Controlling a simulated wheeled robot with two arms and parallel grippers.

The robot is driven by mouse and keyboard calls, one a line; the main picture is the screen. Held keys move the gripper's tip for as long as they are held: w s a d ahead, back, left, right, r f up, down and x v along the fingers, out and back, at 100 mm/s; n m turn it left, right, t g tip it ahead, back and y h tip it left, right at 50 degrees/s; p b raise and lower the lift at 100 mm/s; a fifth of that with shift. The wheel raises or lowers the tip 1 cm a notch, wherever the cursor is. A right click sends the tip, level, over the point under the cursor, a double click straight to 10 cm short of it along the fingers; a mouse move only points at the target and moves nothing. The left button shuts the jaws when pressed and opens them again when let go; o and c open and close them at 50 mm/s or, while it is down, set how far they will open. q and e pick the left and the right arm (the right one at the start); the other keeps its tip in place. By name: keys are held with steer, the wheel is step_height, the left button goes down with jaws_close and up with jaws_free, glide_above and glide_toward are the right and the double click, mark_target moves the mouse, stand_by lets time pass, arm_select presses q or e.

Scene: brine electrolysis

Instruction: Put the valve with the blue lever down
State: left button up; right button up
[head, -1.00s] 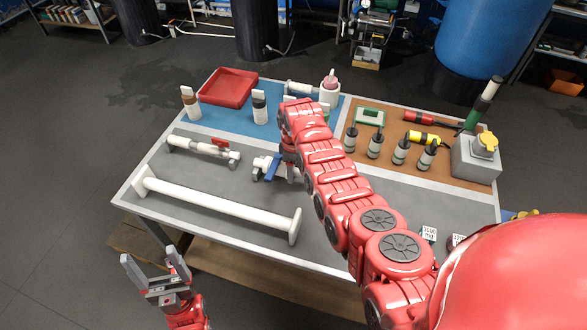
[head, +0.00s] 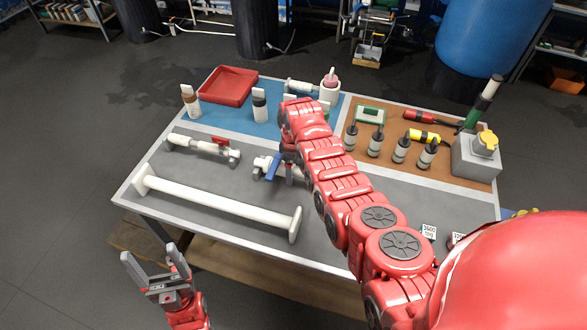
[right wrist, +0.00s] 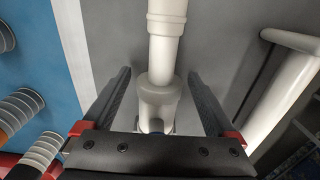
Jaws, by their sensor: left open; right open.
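The valve with the blue lever (head: 262,163) is a white pipe fitting on the grey part of the table, partly hidden by my right arm in the head view. Its blue lever (head: 274,166) shows beside my right gripper (head: 289,172). In the right wrist view, the white valve body (right wrist: 160,96) lies between the two fingers of my right gripper (right wrist: 159,74), with a gap on each side. The gripper is open. My left gripper (head: 150,253) is open and empty, off the table's front-left edge.
A valve with a red lever (head: 203,147) lies to the left. A long white pipe with end plates (head: 218,205) lies along the front. A red tray (head: 228,87), bottles and probes stand behind. The grey surface (head: 225,172) between pipe and valves is clear.

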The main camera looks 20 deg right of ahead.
mark_target(294, 169)
step_height(294, 169, up, 6)
steer(key=shift+w+r+b, duration=0.15)
steer(key=shift+b, duration=0.95)
steer(key=r+p, duration=0.1)
steer(key=r, duration=0.1)
steer(key=r+p, duration=0.1)
steer(key=r, duration=0.2)
steer(key=shift+s+r+p, duration=0.2)
steer(key=shift+r+p, duration=0.15)
steer(key=shift+p, duration=0.05)
steer(key=shift+w+f, duration=0.1)
